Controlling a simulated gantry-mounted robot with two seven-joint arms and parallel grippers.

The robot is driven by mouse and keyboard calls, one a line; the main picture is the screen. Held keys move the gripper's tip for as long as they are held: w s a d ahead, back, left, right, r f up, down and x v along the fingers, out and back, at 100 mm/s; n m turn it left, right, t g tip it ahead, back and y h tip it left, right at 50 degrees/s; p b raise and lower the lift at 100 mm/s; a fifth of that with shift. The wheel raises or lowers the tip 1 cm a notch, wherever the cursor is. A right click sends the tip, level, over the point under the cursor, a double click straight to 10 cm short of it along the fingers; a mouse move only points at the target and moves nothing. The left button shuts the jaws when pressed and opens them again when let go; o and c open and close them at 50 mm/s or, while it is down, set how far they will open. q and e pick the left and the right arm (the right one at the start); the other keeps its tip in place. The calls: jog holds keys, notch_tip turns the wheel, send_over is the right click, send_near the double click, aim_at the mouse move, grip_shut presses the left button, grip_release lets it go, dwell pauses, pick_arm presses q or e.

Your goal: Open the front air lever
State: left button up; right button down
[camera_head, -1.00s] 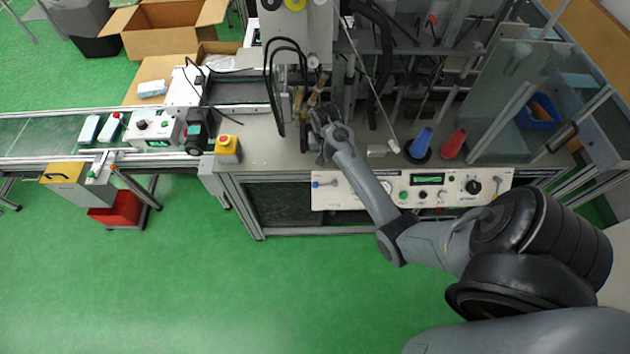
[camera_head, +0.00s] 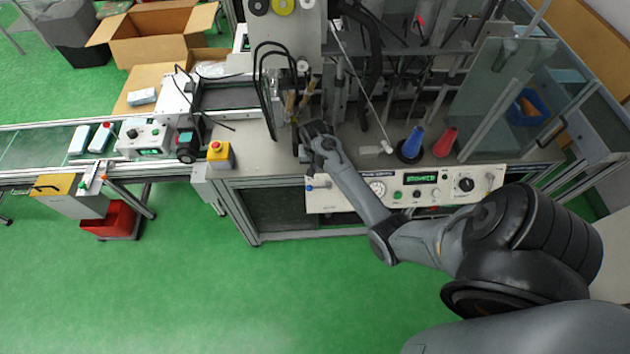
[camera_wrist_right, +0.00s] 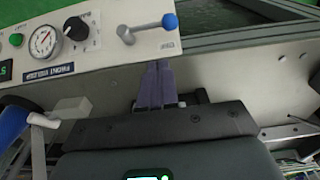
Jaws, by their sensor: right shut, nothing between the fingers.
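The front air lever (camera_head: 311,187) is a short metal handle with a blue ball knob at the left end of the white front panel. In the right wrist view the lever (camera_wrist_right: 148,28) lies roughly along the panel, slightly tilted, with its knob at the right end. My right gripper (camera_head: 307,165) is over the table just behind that end of the panel. In the right wrist view its fingers (camera_wrist_right: 157,66) are together and empty, pointing at the panel edge below the lever, apart from the knob. My left gripper is out of view.
The panel also carries a gauge (camera_wrist_right: 43,42), a black knob (camera_wrist_right: 76,28) and buttons. A blue cone (camera_head: 413,143) and a red cone (camera_head: 445,142) stand behind it. A yellow emergency-stop box (camera_head: 220,155) stands to the left. Machine cables and posts rise behind the gripper.

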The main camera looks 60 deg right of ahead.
jog(key=f, duration=0.6)
jog(key=shift+s+a+f, duration=0.15)
jog(key=shift+s+a, duration=0.2)
jog(key=shift+a, duration=0.05)
jog(key=shift+s+a+f, duration=0.15)
jog(key=shift+a+f, duration=0.1)
jog(key=shift+f, duration=0.3)
